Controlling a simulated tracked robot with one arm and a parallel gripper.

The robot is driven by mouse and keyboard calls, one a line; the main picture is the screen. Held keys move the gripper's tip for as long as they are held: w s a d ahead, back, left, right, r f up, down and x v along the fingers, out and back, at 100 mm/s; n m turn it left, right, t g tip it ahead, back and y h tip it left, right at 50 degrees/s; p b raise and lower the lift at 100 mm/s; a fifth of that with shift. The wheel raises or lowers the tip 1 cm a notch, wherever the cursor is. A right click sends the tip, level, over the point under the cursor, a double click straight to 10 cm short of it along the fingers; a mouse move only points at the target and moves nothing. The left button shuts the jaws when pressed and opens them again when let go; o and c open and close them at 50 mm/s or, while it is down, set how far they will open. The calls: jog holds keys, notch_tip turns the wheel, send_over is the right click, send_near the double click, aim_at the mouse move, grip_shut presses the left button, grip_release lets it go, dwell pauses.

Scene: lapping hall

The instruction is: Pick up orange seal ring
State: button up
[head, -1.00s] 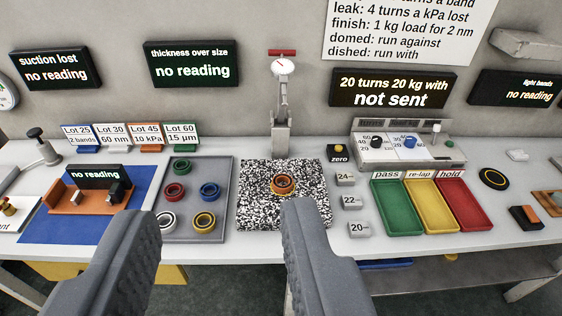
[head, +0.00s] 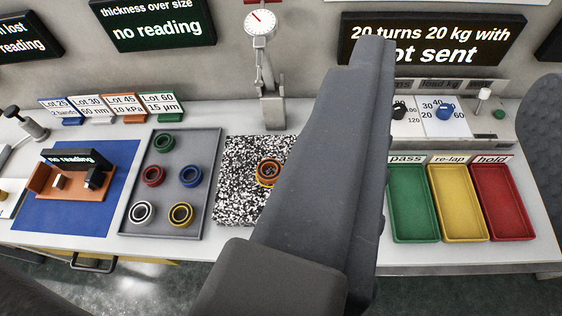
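The orange seal ring (head: 267,173) lies on the black-and-white speckled plate (head: 232,205), below the dial gauge (head: 261,28). It looks like an orange band with a dark centre. My gripper (head: 458,75) shows as two grey fingers held wide apart, one large across the middle and one cut off at the right edge. Nothing shows between them but the bench and wall behind. The large finger passes just right of the ring in the picture and hides the right part of the plate; its distance from the ring is hard to tell.
Left of the plate, a grey tray (head: 195,145) holds several rings: green, red, blue, white and yellow. Green (head: 393,208), yellow (head: 440,222) and red (head: 488,190) bins stand at the right. The gauge stand (head: 272,108) rises behind the plate.

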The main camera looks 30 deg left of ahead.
jog(key=shift+a, duration=0.1)
jog(key=o, duration=1)
jog(key=shift+w+f, duration=0.15)
jog(key=shift+w, duration=0.3)
jog(key=w+d+f+n+t+h+p, duration=0.1)
jog(key=w+f, duration=0.2)
jog(key=w, duration=0.3)
jog(key=w+d+f+h+p, duration=0.1)
jog(key=w+d+f, duration=0.1)
jog(key=w+f, duration=0.3)
jog(key=n+g+y+p, duration=0.3)
jog(key=n+g+y, duration=0.45)
jog(key=y, duration=0.35)
send_near(266, 166)
jog(key=shift+s+a+f+t, duration=0.15)
jog(key=shift+a+f+t, duration=0.3)
jog(key=shift+f, duration=0.1)
jog(key=shift+b+x, duration=0.7)
jog(key=shift+x, duration=2.05)
